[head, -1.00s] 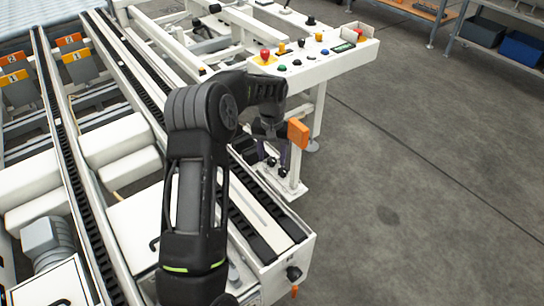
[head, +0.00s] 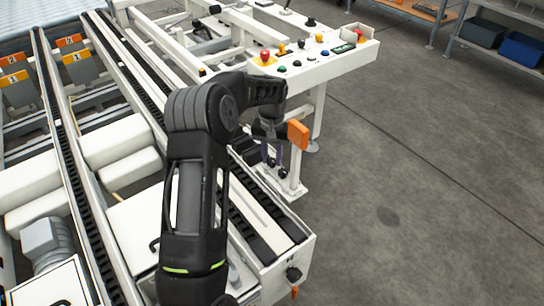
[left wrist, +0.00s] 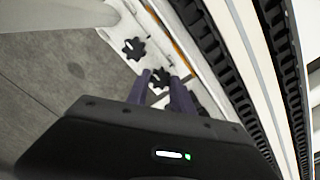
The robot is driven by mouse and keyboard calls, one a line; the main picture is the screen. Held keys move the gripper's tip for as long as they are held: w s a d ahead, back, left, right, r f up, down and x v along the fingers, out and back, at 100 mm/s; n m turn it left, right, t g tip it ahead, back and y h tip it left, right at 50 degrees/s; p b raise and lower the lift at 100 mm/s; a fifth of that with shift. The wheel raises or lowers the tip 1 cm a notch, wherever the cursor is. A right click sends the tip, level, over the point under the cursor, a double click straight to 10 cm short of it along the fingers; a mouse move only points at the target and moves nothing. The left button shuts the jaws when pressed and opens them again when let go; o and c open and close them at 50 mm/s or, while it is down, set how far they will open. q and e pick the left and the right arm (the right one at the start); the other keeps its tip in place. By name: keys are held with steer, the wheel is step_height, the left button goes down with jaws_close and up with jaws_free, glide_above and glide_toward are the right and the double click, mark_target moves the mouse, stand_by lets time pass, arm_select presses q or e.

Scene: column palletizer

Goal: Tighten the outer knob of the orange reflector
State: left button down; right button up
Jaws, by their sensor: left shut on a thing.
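The orange reflector (head: 298,134) stands on a white post beside the conveyor's end in the head view. Dark knobs (head: 283,173) sit on the white bracket by the post's foot. My left gripper (head: 272,158) reaches down to this bracket from above, partly hidden by my own arm. In the left wrist view, one dark star-shaped knob (left wrist: 135,48) is free on the white plate, ahead of the fingers. I cannot tell whether this is the outer one. My right gripper is not in view.
The control panel (head: 318,58) with coloured buttons stands behind the reflector. The conveyor rail (head: 262,215) runs close along the left of the bracket. The grey floor (head: 430,190) to the right is clear. Shelves with bins stand at the far right.

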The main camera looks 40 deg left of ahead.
arm_select(q)
steer(key=shift+m, duration=0.3)
steer(key=m+p, duration=0.1)
steer(key=m, duration=0.2)
steer(key=shift+r, duration=0.1)
steer(key=m+p, duration=0.1)
steer(key=m, duration=0.3)
steer(key=shift+m+p, duration=0.35)
steer(key=shift+m, duration=0.05)
steer(key=m+p, duration=0.1)
steer(key=m, duration=0.3)
steer(key=shift+m, duration=0.3)
steer(key=m, duration=0.4)
steer(key=shift+p, duration=0.35)
steer(key=shift+m, duration=0.3)
steer(key=c, duration=1.1)
jaws_free()
